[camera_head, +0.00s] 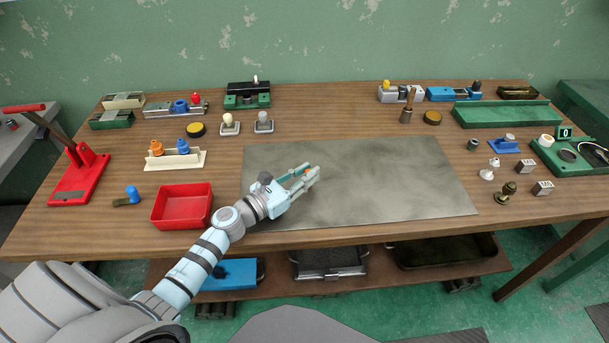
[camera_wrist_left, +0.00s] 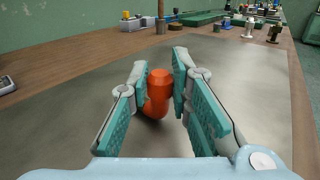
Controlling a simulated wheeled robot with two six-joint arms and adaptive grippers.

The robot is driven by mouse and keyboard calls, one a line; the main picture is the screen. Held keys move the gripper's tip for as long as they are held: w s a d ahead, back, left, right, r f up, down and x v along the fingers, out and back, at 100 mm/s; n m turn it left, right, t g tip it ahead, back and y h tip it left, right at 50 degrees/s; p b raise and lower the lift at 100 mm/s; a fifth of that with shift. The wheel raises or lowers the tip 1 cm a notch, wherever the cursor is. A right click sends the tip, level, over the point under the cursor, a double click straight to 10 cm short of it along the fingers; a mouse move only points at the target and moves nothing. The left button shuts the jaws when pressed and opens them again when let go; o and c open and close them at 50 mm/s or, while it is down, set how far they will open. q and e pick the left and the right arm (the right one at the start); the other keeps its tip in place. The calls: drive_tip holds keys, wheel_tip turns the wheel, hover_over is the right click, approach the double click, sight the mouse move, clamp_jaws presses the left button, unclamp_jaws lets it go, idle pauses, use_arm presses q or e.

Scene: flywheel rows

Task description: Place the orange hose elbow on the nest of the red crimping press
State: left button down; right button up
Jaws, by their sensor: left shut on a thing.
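The orange hose elbow (camera_wrist_left: 157,94) is between the fingers of my left gripper (camera_wrist_left: 158,88) in the left wrist view. The fingers are shut on it, above the grey mat. In the head view the left gripper (camera_head: 309,175) is over the left-middle part of the mat, and only a small bit of orange shows between its fingers. The red crimping press (camera_head: 80,175), with a raised lever handle, stands at the far left of the table. Its nest is too small to make out clearly. My right gripper is not in view.
Several fixtures line the back edge. The mat's right half is clear.

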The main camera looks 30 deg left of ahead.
use_arm(q)
drive_tip(key=shift+f, duration=0.2)
drive_tip(key=c, duration=1.5)
unclamp_jaws()
drive_tip(key=shift+r, duration=0.1)
drive_tip(key=shift+o, duration=0.2)
